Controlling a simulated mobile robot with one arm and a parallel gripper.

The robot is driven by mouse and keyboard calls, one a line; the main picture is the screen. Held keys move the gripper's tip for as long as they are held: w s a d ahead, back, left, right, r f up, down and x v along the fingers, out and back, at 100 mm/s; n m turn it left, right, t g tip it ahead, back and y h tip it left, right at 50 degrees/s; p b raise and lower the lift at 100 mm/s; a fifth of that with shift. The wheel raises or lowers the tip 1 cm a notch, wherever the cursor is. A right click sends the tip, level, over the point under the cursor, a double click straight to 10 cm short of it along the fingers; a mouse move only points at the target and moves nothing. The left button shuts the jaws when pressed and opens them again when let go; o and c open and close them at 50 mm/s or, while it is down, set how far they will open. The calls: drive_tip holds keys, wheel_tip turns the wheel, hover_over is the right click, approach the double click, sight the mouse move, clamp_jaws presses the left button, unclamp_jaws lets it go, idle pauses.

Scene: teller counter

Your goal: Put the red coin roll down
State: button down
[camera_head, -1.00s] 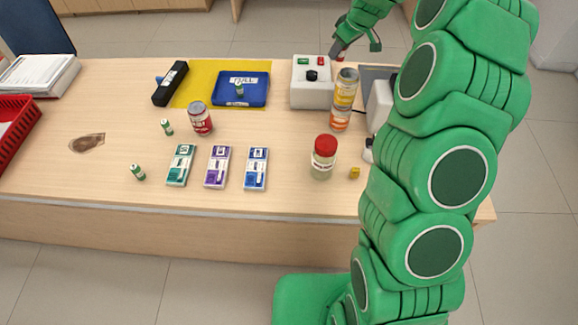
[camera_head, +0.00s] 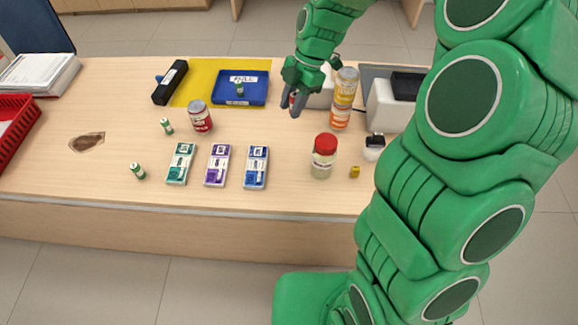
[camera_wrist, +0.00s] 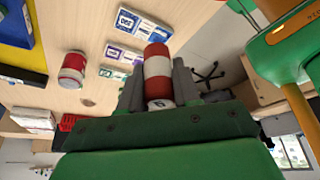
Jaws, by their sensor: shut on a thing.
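The red coin roll (camera_wrist: 158,72) is red with a white band and shows between the two fingers in the wrist view. My gripper (camera_wrist: 159,66) is shut on it. In the head view my gripper (camera_head: 295,108) hangs over the back right part of the counter, right of the blue tray and in front of the white box; only a sliver of red shows there beside a finger. The roll looks held above the counter, not resting on it.
The blue tray (camera_head: 226,98) holds a small green roll. Bare wood lies between the red can and the jar.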

drive_tip(key=shift+s+a+f+n+g+h, duration=0.15)
drive_tip(key=shift+s+f+n, duration=0.3)
drive_tip(key=shift+f, duration=3)
drive_tip(key=shift+s+a+f+n+g+h, duration=0.15)
drive_tip(key=shift+s+f, duration=0.55)
drive_tip(key=shift+f, duration=2.75)
drive_tip(key=shift+s+a+f+n, duration=0.25)
drive_tip(key=shift+s+f+n, duration=0.25)
drive_tip(key=shift+f, duration=2.95)
drive_tip(key=shift+f, duration=0.15)
drive_tip(key=c, duration=0.8)
unclamp_jaws()
drive_tip(key=v, duration=1.2)
